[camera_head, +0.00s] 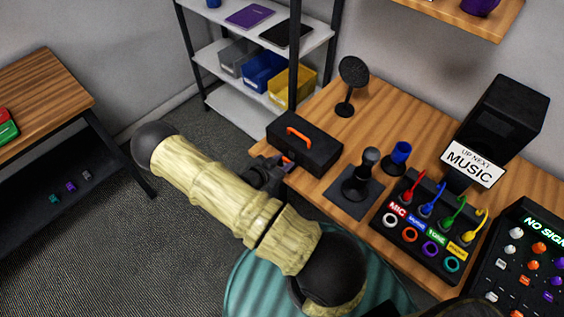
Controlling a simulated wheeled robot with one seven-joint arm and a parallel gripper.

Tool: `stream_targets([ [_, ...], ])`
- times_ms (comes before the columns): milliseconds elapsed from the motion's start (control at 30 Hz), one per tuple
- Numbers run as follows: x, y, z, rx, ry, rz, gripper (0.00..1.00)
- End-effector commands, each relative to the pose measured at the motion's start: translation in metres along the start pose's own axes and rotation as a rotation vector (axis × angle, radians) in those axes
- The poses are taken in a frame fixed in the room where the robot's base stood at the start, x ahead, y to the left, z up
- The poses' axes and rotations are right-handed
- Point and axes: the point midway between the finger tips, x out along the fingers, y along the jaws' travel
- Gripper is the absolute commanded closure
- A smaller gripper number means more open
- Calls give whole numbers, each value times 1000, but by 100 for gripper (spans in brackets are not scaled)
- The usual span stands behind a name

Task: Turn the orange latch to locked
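A black case (304,145) with an orange handle (299,137) on its lid sits at the left end of the wooden desk, lid down. A small orange piece (287,160), which looks like the latch, shows low on the case's near left side. It is partly hidden by my gripper (270,172), so I cannot tell which way it is turned. My gripper is dark and lies right beside the case's near left corner. Its fingers are small and blend together. I cannot tell whether they touch the latch or are open or shut.
On the desk (325,108) stand a round black stand (351,85), a black stamp-like tool (364,175), a blue cup (398,155), a cable box (424,221) with coloured plugs, a speaker (502,120) and a mixer (520,270). A teal stool (250,290) is below my arm.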

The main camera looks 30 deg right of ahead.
Motion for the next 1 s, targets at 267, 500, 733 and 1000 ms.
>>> stream_targets([
  [267, 0, 0, 0, -7, 1, -15, 86],
  [500, 0, 2, -1, -35, 1, -76, 86],
  [733, 0, 6, -1, -82, 0, -183, 86],
  [1000, 1, 10, -2, -150, -1, -350, 86],
])
